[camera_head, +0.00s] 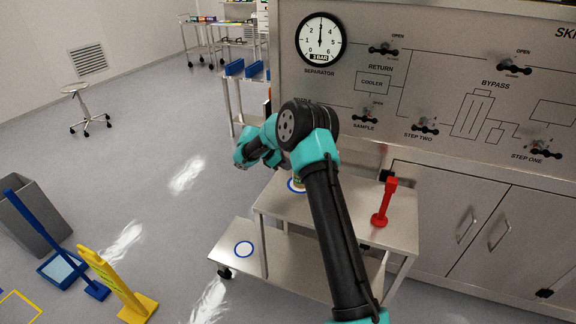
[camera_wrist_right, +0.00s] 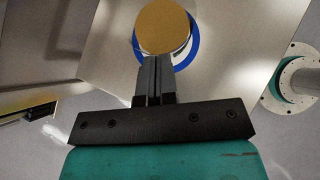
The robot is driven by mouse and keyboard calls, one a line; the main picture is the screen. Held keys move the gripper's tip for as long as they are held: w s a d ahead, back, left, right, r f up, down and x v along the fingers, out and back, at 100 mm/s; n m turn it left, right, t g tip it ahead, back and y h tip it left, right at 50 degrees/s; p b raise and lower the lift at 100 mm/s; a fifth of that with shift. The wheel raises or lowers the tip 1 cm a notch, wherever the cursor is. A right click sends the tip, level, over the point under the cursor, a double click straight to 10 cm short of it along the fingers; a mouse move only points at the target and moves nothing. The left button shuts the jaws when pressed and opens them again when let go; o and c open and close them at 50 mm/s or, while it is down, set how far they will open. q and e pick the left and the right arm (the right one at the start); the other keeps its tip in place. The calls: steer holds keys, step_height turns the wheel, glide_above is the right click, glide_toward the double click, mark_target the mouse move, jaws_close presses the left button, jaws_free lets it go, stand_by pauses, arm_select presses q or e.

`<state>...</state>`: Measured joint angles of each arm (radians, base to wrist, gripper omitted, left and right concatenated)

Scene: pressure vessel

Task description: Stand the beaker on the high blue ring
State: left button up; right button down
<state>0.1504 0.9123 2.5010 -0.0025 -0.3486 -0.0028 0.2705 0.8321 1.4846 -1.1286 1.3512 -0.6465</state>
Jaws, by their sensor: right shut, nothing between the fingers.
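The beaker (camera_wrist_right: 163,25) shows in the right wrist view as a round amber top over the high blue ring (camera_wrist_right: 193,45), whose edge shows at its right and below. In the head view, a small part of the beaker (camera_head: 299,182) and the ring (camera_head: 290,186) shows on the upper cart shelf, mostly hidden by my right arm. The beaker appears upright on the ring; its base is hidden. My right gripper (camera_wrist_right: 158,62) is shut and empty, its fingertips at the beaker's near edge; touching or apart, I cannot tell. My left gripper is out of view.
A red handled object (camera_head: 384,203) stands on the right of the upper shelf (camera_head: 345,215). A lower blue ring (camera_head: 244,249) lies on the lower shelf, empty. The skid panel (camera_head: 440,85) with gauge and valves rises behind. A yellow floor sign (camera_head: 112,280) stands at left.

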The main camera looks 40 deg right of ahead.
steer(key=shift+a, duration=0.1)
steer(key=w+a+f+v, duration=0.1)
steer(key=f+v, duration=0.1)
steer(key=v, duration=1)
steer(key=shift+w+a+r, duration=0.15)
steer(key=shift+a+r, duration=0.15)
steer(key=shift+a, duration=0.2)
steer(key=s+a+f+m+t+y, duration=0.1)
steer(key=s+a+f+m+y, duration=0.2)
steer(key=a+f, duration=0.4)
steer(key=s+a+f+y, duration=0.3)
steer(key=s+a+f, duration=0.2)
steer(key=f, duration=0.3)
steer(key=s+a+f+m+t+y, duration=0.1)
steer(key=s+a+f+m+y, duration=0.2)
steer(key=a+f, duration=0.45)
steer(key=s+a+f+m+t+y, duration=0.1)
steer(key=s+f+m, duration=0.1)
steer(key=s, duration=0.5)
steer(key=s+a+f+m+t, duration=0.1)
steer(key=s+a+f+m, duration=0.1)
steer(key=s, duration=0.6)
steer(key=s+a+f+m+t+y, duration=0.1)
steer(key=s+a+f+m, duration=0.1)
steer(key=s, duration=0.6)
steer(key=shift+f+m+y, duration=0.15)
steer(key=shift+m+y, duration=0.15)
steer(key=shift+m, duration=0.6)
